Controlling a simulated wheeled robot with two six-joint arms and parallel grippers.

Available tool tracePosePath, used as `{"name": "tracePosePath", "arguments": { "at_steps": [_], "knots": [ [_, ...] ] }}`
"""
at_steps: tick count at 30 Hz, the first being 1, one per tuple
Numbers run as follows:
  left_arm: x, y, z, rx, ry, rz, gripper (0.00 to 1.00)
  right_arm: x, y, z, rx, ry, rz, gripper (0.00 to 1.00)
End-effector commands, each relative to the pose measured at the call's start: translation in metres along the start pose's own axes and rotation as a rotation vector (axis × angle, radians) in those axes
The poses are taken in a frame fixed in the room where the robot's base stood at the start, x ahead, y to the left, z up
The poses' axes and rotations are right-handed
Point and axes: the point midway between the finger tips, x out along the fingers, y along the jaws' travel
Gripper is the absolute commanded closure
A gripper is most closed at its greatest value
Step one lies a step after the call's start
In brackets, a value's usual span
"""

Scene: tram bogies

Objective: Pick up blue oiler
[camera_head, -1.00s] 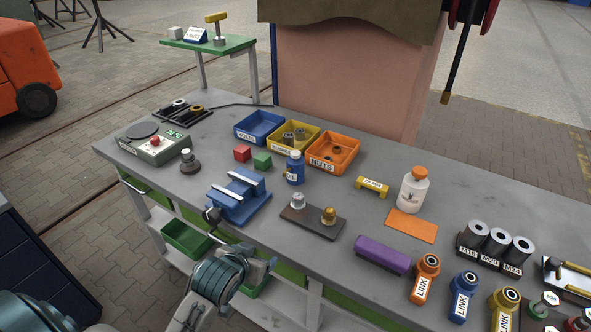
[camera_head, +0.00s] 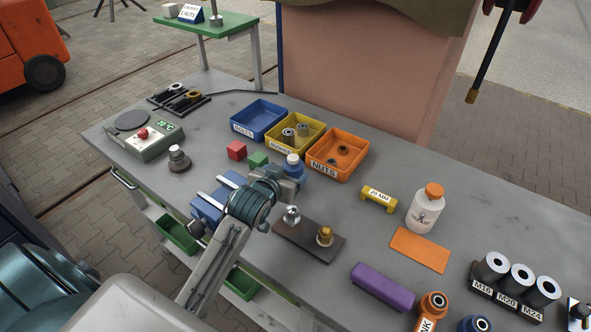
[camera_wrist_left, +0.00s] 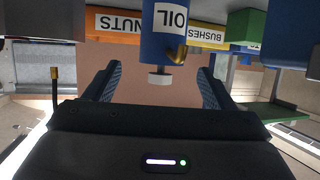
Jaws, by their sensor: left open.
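The blue oiler (camera_head: 292,164) stands upright on the grey workbench, in front of the yellow bushes tray. My left gripper (camera_head: 288,181) is right at it in the head view and hides most of its body; its pale cap shows above. In the left wrist view, which is upside down, the oiler (camera_wrist_left: 163,28) with its OIL label and a brass spout lies between the two open fingers of the gripper (camera_wrist_left: 160,85). The fingers show a gap on both sides of the cap. My right gripper is not in view.
Close behind stand the blue bolts tray (camera_head: 234,126), the yellow bushes tray (camera_head: 319,129) and the orange nuts tray (camera_head: 320,170). A green cube (camera_head: 258,159) and red cube (camera_head: 236,150) are left of the oiler. A dark plate (camera_head: 290,238) with fittings lies in front.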

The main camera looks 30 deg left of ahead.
Motion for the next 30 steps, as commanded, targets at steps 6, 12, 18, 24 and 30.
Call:
{"name": "tracePosePath", "arguments": {
  "at_steps": [6, 12, 18, 24, 30],
  "knots": [
    [0.024, 0.0, -0.001, -0.002, -0.001, 0.0, 0.23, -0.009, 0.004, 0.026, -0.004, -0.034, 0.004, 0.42],
    [0.039, -0.001, -0.004, -0.001, -0.002, 0.0, 0.23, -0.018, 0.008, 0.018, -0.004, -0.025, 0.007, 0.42],
    [0.066, -0.003, -0.004, -0.001, -0.001, 0.0, 0.23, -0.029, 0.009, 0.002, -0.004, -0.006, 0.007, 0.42],
    [0.078, -0.002, -0.002, -0.001, 0.0, 0.0, 0.23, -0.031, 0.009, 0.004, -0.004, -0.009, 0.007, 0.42],
    [0.078, -0.002, -0.002, 0.0, 0.0, 0.0, 0.23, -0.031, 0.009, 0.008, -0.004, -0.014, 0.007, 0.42]
  ]
}}
